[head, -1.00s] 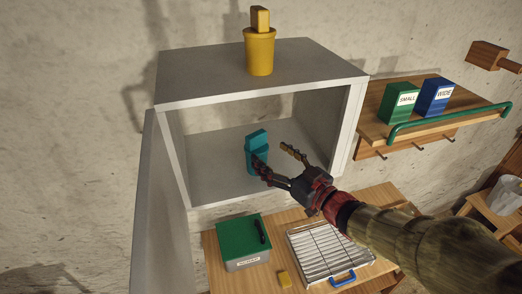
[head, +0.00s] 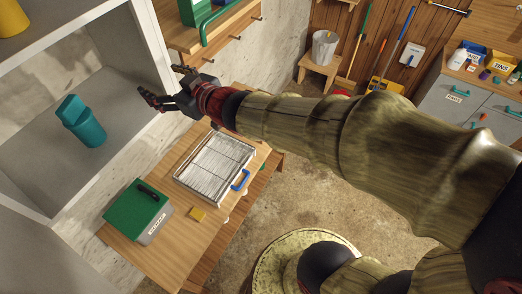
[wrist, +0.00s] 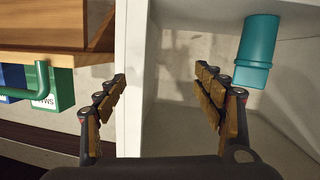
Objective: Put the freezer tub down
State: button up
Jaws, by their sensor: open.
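A teal tub (head: 85,128) with a teal block-shaped top stands upright on the floor of the grey open cabinet (head: 55,179). In the wrist view the tub (wrist: 257,52) shows upside down at the upper right, apart from my fingers. My gripper (head: 166,84) is open and empty, near the cabinet's right side wall and well to the right of the tub. In the wrist view the space between my fingers (wrist: 162,78) holds nothing, with the cabinet wall's edge behind it.
A yellow tub (head: 12,18) stands on the cabinet. A wooden shelf with a green rail (head: 215,22) is close to my gripper.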

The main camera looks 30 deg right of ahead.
jog(key=s+d+m+h, duration=0.3)
jog(key=s+d+h, duration=0.15)
jog(key=d, duration=0.45)
jog(key=s+d+f+m+g, duration=0.1)
jog(key=s+f+g, duration=0.1)
jog(key=s, duration=0.5)
jog(key=s+d+f+m+g+h, duration=0.1)
jog(key=s+d+f+g, duration=0.1)
jog(key=s, duration=0.5)
jog(key=s+d+f+m+g, duration=0.1)
jog(key=s+f+g, duration=0.2)
jog(key=s, duration=0.5)
jog(key=shift+d+g+h, duration=0.3)
jog(key=shift+g+h, duration=0.05)
jog(key=shift+g, duration=0.35)
jog(key=shift+s, duration=0.1)
